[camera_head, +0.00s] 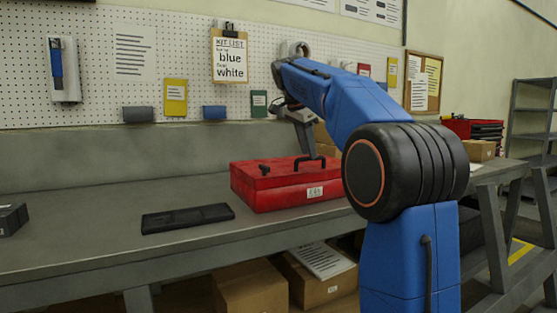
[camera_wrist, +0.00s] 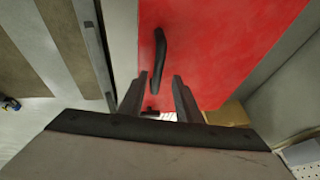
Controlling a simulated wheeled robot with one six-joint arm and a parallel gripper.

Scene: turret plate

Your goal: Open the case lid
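The red case (camera_head: 290,194) lies on the workbench with its lid (camera_wrist: 220,40) shut. A black arched handle (camera_head: 309,161) stands on the lid, and a smaller black knob (camera_head: 264,169) sits to its left. My gripper (camera_head: 309,150) points down over the lid, close to the arched handle; contact cannot be told. In the wrist view my gripper (camera_wrist: 160,77) shows two fingers spread apart, with a black bar (camera_wrist: 159,50) on the lid running up from between the tips. A small dark part (camera_wrist: 150,112) is partly hidden between the fingers.
A flat black tray (camera_head: 188,217) lies on the workbench (camera_head: 90,225) left of the case, and a dark box (camera_head: 10,219) sits at the far left. The bench between them is clear. A pegboard with a kit list (camera_head: 229,61) stands behind. Cardboard boxes are below and behind.

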